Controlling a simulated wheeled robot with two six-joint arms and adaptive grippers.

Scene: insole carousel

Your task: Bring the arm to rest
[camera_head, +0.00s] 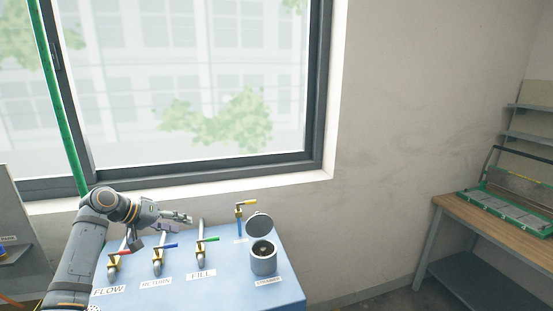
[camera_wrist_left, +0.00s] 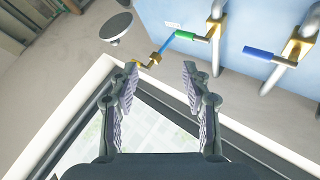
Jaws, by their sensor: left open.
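My left arm comes in from the left in the head view, and its gripper (camera_head: 178,221) is above the back of a blue bench (camera_head: 226,288), pointing right. In the left wrist view the two fingers (camera_wrist_left: 160,95) stand apart with nothing between them, so the gripper is open and empty. The window and wall lie behind the fingers there. My right gripper is not in view.
The bench carries valves with red, blue (camera_head: 167,246), green (camera_head: 208,239) and yellow (camera_head: 246,203) handles, labelled FLOW, RETURN and FILL. A grey canister (camera_head: 263,259) has its lid (camera_head: 259,225) raised. A wooden workbench (camera_head: 490,222) stands at right.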

